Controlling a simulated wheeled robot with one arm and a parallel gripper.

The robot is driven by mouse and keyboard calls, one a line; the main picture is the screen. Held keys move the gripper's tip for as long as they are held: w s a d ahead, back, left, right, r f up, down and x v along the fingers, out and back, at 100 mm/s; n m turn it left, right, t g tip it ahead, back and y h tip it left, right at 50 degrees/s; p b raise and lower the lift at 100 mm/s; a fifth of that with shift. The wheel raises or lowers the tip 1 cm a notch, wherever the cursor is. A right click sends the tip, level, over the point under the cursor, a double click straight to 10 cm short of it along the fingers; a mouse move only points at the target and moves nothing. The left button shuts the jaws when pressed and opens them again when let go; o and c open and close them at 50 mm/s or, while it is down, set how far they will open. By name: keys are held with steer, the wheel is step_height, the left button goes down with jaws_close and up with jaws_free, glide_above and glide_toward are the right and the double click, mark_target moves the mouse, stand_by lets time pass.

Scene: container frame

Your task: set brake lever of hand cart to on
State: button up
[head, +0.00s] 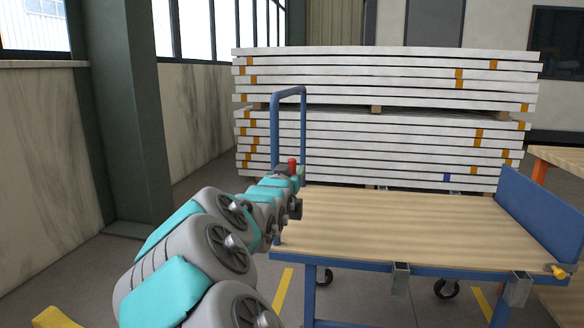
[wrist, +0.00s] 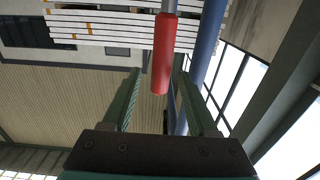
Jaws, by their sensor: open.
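The hand cart has a wooden deck (head: 390,225) in a blue frame and a blue push bar (head: 275,130) at its left end. The brake lever's red grip (head: 291,165) shows small beside the bar, just above the end of my arm. In the wrist view the red grip (wrist: 163,50) hangs from a grey rod at the top of the picture. My gripper (wrist: 158,78) is open, and the grip's free end appears between its two fingers. I see no finger closed on it; the exact depth is unclear. In the head view the fingers are mostly hidden by my arm.
A stack of white boards (head: 385,130) stands behind the cart. A dark green pillar (head: 135,110) and a wall are at the left. The blue bar (wrist: 207,45) runs close to the right finger in the wrist view. The deck is bare.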

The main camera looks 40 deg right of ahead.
steer(key=shift+x, duration=1.15)
jaws_close()
stand_by(0.7)
